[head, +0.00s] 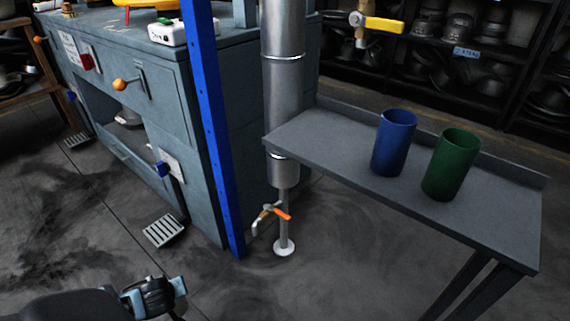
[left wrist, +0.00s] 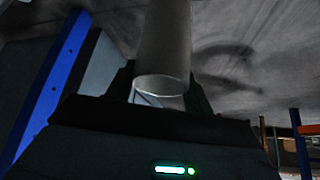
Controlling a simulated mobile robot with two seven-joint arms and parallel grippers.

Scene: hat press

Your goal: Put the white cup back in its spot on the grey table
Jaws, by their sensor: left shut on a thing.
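The white cup (left wrist: 165,45) shows in the left wrist view as a pale, shaded cylinder with its open rim facing the camera. My left gripper (left wrist: 163,92) is shut on it, with a dark finger on each side. In the head view my left gripper (head: 152,298) is low at the bottom left, well away from the grey table (head: 315,130); I cannot make out the cup there. The table stands at the right with a blue cup (head: 394,145) and a green cup (head: 451,165) upright on it. My right gripper is not in view.
A steel pipe (head: 283,90) with an orange-handled valve (head: 270,213) and a blue post (head: 212,120) stand left of the table. A grey-blue machine (head: 185,130) fills the left. The table top is clear left of the blue cup and right of the green cup.

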